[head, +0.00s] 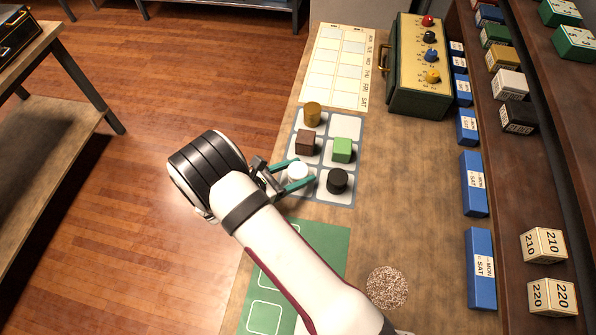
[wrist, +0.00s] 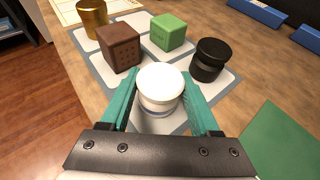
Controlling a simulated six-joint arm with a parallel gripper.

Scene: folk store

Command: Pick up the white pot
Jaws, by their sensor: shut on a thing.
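The white pot (head: 298,171) stands upright in the front left part of a grey mat with pale squares (head: 345,127). It also shows in the wrist view (wrist: 161,88), between the two teal fingers. My gripper (head: 291,174) is shut on the pot, with one finger on each side of it. I cannot tell whether the pot's base touches the mat. The lower part of the pot is partly hidden by my gripper in the wrist view.
A black pot (head: 337,181) stands close to the right. A brown cube (head: 305,142), a green cube (head: 342,150) and a gold pot (head: 312,114) stand behind. A green mat (head: 331,241) lies in front. A box with coloured knobs (head: 420,65) stands at the back.

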